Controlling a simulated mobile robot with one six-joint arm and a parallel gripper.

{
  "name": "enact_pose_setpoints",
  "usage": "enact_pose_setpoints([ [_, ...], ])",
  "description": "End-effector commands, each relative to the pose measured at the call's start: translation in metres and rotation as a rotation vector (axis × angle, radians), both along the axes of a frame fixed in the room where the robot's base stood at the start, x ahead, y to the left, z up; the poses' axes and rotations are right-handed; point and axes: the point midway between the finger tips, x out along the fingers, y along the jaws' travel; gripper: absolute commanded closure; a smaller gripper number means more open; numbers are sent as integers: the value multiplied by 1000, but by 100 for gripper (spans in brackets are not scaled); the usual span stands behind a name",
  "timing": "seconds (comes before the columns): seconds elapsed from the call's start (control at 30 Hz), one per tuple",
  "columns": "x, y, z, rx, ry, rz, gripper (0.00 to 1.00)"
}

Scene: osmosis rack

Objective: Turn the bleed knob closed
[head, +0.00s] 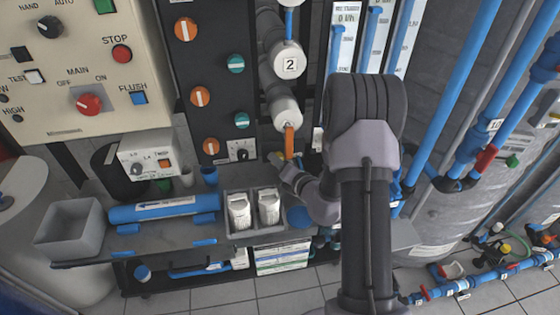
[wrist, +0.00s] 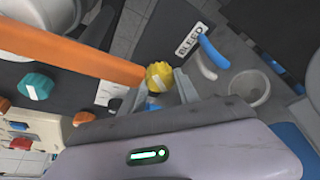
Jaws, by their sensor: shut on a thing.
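The bleed knob is a yellow, ridged knob (wrist: 160,77) in the middle of the wrist view, near a dark plate with a white BLEED label (wrist: 189,39). My gripper (wrist: 163,89) has its two grey fingers on either side of the knob and is shut on it. In the head view my gripper (head: 281,165) is at the right end of the dark panel, below the orange bar. There the knob is mostly hidden by my gripper, and the knob's exact angle cannot be told.
An orange bar (wrist: 75,50) runs close beside the knob. A teal knob (wrist: 36,86) is at left in the wrist view. In the head view, a grey holder with two white packs (head: 240,212) stands on the bench, and blue pipes (head: 455,100) rise at right.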

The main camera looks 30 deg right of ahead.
Motion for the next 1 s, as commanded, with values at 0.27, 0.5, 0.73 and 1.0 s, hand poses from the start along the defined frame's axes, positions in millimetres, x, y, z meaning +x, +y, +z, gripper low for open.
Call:
enact_pose_setpoints([
  [0.27, 1, -1, 1, 31, -13, -2, 100],
  [0.5, 1, -1, 1, 31, -14, -1, 100],
  [0.73, 1, -1, 1, 31, -12, -1, 41],
  [1.0, -1, -1, 1, 31, -10, 0, 41],
])
